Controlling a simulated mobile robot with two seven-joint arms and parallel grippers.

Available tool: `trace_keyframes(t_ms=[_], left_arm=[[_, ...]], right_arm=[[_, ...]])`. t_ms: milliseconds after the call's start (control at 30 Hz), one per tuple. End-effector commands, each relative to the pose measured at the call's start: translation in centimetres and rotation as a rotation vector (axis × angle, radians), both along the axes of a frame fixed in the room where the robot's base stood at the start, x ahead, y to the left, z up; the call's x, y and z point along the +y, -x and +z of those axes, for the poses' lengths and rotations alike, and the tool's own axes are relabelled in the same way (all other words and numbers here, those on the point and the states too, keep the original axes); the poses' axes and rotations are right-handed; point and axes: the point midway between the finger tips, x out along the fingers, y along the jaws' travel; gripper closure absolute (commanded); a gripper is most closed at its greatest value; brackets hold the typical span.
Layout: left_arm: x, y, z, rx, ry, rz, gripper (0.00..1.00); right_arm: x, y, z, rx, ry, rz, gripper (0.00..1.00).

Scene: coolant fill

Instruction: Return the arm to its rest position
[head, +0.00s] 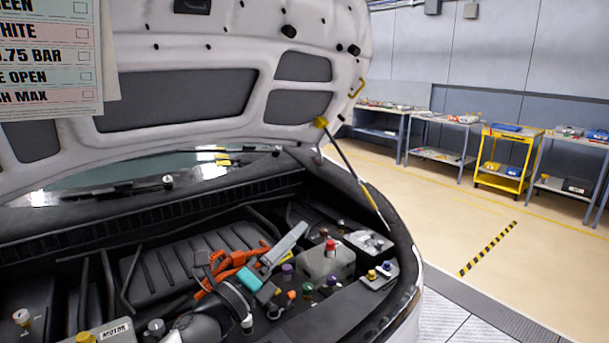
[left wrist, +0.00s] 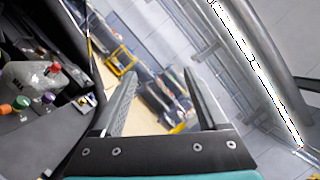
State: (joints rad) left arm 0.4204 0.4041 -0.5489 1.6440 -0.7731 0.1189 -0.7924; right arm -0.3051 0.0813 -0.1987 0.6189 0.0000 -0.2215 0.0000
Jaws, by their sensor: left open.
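My left gripper (head: 288,243) is over the open engine bay in the head view, its grey fingers pointing up and to the right from a teal body. In the left wrist view its two fingers (left wrist: 158,88) stand well apart with nothing between them. A grey tank (head: 322,266) with a red cap (head: 330,244) sits in the bay just right of the gripper. The tank also shows at the left of the left wrist view (left wrist: 28,82). Part of my dark arm covers the bay's lower middle. My right gripper is not in view.
The raised hood (head: 165,55) hangs above, with a prop rod (head: 355,175) at the right. An orange cable (head: 228,264) and several coloured caps crowd the bay. A sheet (head: 50,58) fills the upper left. A yellow cart (head: 505,155) and benches stand beyond open floor.

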Motion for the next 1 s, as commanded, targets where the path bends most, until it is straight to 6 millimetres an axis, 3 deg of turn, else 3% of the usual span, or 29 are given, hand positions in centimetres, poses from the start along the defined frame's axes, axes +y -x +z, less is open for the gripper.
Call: trace_keyframes(t_ms=[167,367,467,600,700,1000], left_arm=[[4.2,1.6,-3.7,0.324,0.393,0.206,0.24],[9.1,5.8,-10.4,0.703,0.798,0.464,0.24],[11.0,9.3,-14.3,0.894,0.984,0.605,0.24],[12.7,15.7,-19.2,1.146,1.212,0.817,0.24],[13.3,20.1,-21.5,1.288,1.329,0.954,0.24],[13.4,30.7,-24.5,1.563,1.523,1.277,0.24]], right_arm=[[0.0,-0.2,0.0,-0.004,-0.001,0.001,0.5],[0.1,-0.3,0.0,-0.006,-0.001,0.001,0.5],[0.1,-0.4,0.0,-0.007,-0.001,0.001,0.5],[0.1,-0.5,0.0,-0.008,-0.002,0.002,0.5],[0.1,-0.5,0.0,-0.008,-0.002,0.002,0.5],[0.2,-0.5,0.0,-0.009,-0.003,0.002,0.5]])
